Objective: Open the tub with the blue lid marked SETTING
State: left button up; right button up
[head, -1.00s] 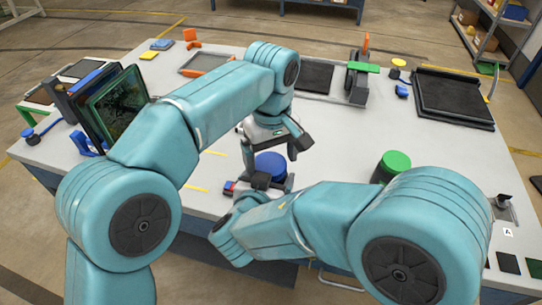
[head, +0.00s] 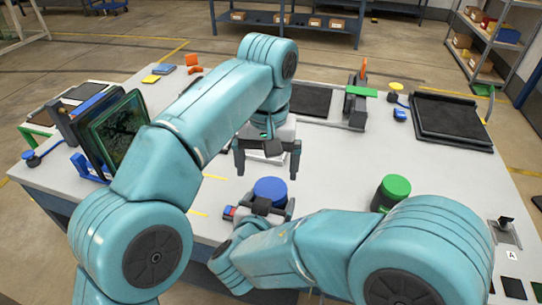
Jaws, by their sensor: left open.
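The tub with the blue lid (head: 270,189) stands near the front middle of the table. The lid's marking cannot be read, and the tub's body is mostly hidden behind my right gripper and arm. My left gripper (head: 268,162) is open and empty, pointing down above and beyond the blue lid, apart from it. My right gripper (head: 261,206) is low at the near side of the tub. Its fingers are partly hidden, so I cannot tell whether they grip the tub.
A tub with a green lid (head: 397,186) stands to the right, behind my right arm. Dark upright panels (head: 118,130) stand at the left. A black tray (head: 450,120) lies at the back right. The table between the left gripper and the green-lidded tub is clear.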

aim_at(271, 188)
pick_arm(q)
jog(key=m, duration=0.2)
jog(key=r+m, duration=0.2)
jog(key=m, duration=0.1)
jog(key=shift+m, duration=0.3)
jog(key=shift+w+d+r+m, duration=0.1)
jog(key=shift+r+m, duration=0.1)
jog(key=shift+m, duration=0.2)
jog(key=shift+w+d, duration=0.1)
jog(key=shift+d, duration=0.1)
jog(key=shift+d+f, duration=0.1)
jog(key=shift+f, duration=0.2)
notch_tip(271, 188, down, 8)
jog(key=shift+r, duration=0.25)
jog(key=shift+c, duration=0.3)
